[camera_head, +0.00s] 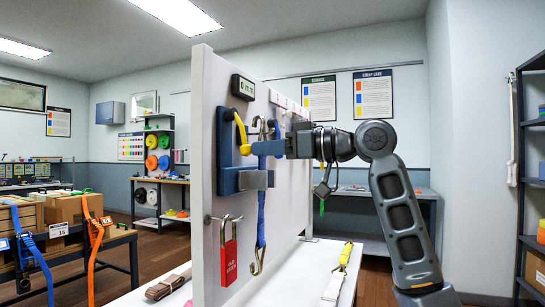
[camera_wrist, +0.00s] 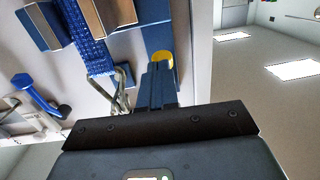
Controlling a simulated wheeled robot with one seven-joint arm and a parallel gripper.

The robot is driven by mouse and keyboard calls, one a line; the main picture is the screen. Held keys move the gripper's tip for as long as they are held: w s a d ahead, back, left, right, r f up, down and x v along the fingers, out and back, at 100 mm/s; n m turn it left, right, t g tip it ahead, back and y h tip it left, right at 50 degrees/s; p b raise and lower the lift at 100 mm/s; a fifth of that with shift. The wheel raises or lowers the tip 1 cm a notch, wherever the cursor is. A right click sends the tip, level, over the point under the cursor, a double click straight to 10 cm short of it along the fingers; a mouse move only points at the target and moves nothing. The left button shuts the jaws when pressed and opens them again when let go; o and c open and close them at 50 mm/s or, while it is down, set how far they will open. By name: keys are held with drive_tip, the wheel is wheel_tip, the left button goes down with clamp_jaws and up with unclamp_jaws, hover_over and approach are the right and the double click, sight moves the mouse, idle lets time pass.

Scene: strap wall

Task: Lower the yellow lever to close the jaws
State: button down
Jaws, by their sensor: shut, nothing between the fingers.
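The yellow lever (camera_head: 242,133) is on the blue clamp body (camera_head: 226,150) on the white upright panel. In the head view it slants down from an upper pivot toward my fingertips. My gripper (camera_head: 259,148) comes in from the right, its blue fingers shut with nothing between them. In the wrist view the fingers (camera_wrist: 158,84) point at the rounded yellow lever end (camera_wrist: 162,59), touching or very near; I cannot tell which. The clamp's blue and grey jaw blocks (camera_head: 240,180) are below the lever. A blue strap (camera_head: 261,220) hangs by them with a metal hook below.
A display (camera_head: 243,87) above the clamp reads 0 mm. A red padlock (camera_head: 229,262) hangs on a hook lower on the panel (camera_head: 203,100). A yellow strap (camera_head: 340,270) and a brown strap (camera_head: 168,284) lie at the white base. Another metal hook is close beside my gripper.

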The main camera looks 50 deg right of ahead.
drive_tip(key=w+f+t+b, duration=0.1)
drive_tip(key=f+t+y+b, duration=0.1)
drive_tip(key=b, duration=0.1)
drive_tip(key=shift+w+a, duration=0.35)
drive_tip(key=shift+w+r+t, duration=0.1)
drive_tip(key=shift+t, duration=0.2)
